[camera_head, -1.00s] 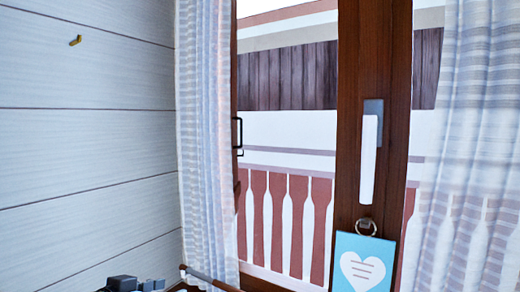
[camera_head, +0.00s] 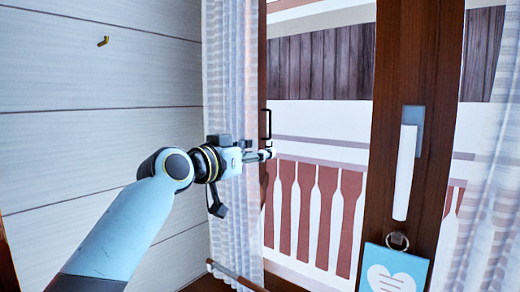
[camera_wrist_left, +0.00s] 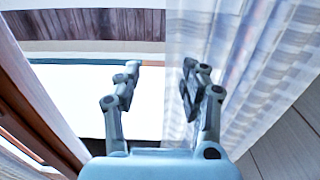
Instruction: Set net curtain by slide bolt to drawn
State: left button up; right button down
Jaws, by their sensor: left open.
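The left net curtain (camera_head: 230,80) is white and striped. It hangs gathered in a narrow bundle at the left edge of the window, and it shows in the left wrist view (camera_wrist_left: 265,70) on the right. A black bracket-shaped piece (camera_head: 268,110), perhaps the slide bolt, is on the brown frame just right of this curtain. My left gripper (camera_head: 264,155) is in front of the curtain, fingertips near the bracket's lower end. In the left wrist view its fingers (camera_wrist_left: 160,85) are apart, one in front of the curtain. Contact cannot be told. My right gripper is not in view.
A brown window post carries a white handle (camera_head: 405,165) and a blue heart card (camera_head: 393,270) on a ring. Another net curtain (camera_head: 490,215) hangs at the right. A brass hook (camera_head: 103,41) is on the plank wall. A wooden bar lies below the left curtain.

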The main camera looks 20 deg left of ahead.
pick_arm(q)
jog(key=shift+w+d, duration=0.2)
jog(key=shift+w, duration=0.35)
grip_shut()
